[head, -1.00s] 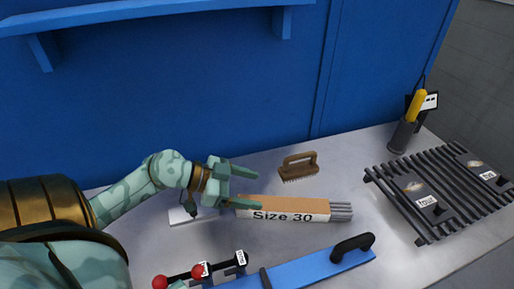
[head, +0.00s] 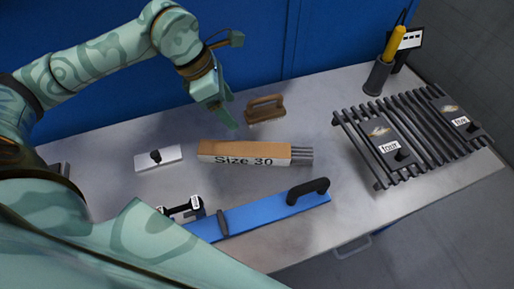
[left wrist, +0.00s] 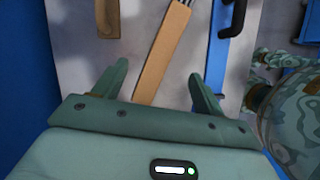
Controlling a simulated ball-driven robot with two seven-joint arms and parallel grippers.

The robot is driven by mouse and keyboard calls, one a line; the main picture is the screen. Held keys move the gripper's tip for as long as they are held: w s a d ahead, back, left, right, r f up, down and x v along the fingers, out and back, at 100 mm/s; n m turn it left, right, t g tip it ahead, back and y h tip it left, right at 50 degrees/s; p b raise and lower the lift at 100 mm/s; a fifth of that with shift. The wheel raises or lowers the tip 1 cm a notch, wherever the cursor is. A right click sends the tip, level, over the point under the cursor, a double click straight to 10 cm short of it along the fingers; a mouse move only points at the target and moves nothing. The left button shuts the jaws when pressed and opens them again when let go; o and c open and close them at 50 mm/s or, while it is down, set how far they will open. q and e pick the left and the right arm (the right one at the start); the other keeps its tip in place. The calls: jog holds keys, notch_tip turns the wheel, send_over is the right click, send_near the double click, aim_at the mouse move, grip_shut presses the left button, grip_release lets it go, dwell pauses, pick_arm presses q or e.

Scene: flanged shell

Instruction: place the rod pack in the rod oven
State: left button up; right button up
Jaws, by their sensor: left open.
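The rod pack (head: 245,154), a tan box with a white "Size 30" label and grey rods showing at its right end, lies flat on the table. In the left wrist view the pack (left wrist: 163,50) runs between my fingers, beyond their tips. My left gripper (head: 226,116) is open and empty, above and behind the pack, and does not appear to touch it. The left gripper also shows in the left wrist view (left wrist: 158,78). The rod oven appears to be the long blue box (head: 260,213) with a black handle at the table's front, lying closed. My right gripper is not in view.
A wooden brush (head: 265,109) stands behind the pack. A white plate with a black knob (head: 158,158) lies to its left. A dark slatted rack (head: 412,136) with labelled plates is at right, near a dark cup holding a yellow-handled tool (head: 379,75). Bare table lies between pack and rack.

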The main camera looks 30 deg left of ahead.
pick_arm(q)
jog(key=m, duration=0.1)
jog(key=m+b, duration=0.1)
jog(key=b, duration=0.1)
send_near(256, 149)
jog(key=x, duration=0.5)
jog(key=shift+w+a+f, duration=0.2)
jog(key=shift+w+a, duration=0.15)
jog(key=x, duration=0.1)
jog(key=b+x, duration=0.1)
jog(key=x, duration=0.1)
jog(key=b+x, duration=0.1)
jog(key=shift+s+d+f, duration=0.2)
jog(key=shift+s+d, duration=0.15)
jog(key=shift+w+d+f, duration=0.15)
jog(key=shift+f, duration=0.25)
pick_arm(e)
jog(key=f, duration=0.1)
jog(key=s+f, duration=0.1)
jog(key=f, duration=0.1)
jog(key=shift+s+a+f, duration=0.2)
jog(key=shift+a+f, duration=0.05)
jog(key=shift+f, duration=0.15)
pick_arm(q)
jog(key=shift+r, duration=0.1)
grip_shut()
